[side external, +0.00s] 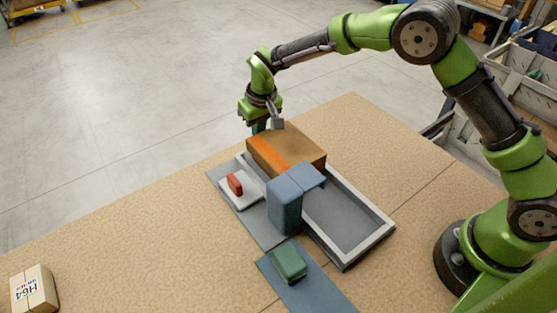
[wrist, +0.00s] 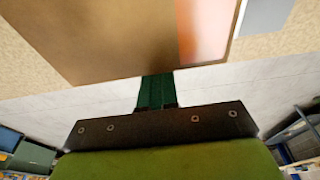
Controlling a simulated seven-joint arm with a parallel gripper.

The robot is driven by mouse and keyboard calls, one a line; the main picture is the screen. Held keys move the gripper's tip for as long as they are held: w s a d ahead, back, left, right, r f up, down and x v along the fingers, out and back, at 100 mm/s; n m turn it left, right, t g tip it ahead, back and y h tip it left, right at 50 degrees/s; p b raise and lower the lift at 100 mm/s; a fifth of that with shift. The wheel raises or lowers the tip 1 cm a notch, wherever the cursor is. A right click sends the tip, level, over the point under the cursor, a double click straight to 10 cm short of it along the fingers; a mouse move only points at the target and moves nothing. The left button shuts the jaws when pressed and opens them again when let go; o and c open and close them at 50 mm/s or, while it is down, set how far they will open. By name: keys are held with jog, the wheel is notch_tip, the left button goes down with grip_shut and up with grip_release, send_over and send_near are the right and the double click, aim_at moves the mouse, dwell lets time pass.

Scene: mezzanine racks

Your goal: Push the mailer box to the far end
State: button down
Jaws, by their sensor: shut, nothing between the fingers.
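The mailer box (side external: 303,145) is brown with an orange stripe and sits at the upper-left end of a grey tray (side external: 376,238) with a pale rim. My gripper (side external: 260,127) is beside the box's upper-left side, its fingertips partly hidden behind the box in the side view. In the wrist view, the shut dark green fingers (wrist: 156,90) meet the near edge of the box (wrist: 105,38) in the picture. They hold nothing. I cannot tell whether they touch the box.
A blue-grey block (side external: 285,205) with an arm reaching over the tray stands beside it. A red piece (side external: 235,184) lies on a white plate (side external: 246,202). A green block (side external: 289,262) rests on a blue-grey mat (side external: 318,295). A labelled carton (side external: 34,290) stands at lower left.

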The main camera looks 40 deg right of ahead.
jog(key=shift+f, duration=1.4)
jog(key=shift+r, duration=0.15)
jog(key=shift+r, duration=0.65)
jog(key=shift+s, duration=0.15)
jog(key=shift+s, duration=0.45)
jog(key=shift+s, duration=0.15)
jog(key=shift+s, duration=0.5)
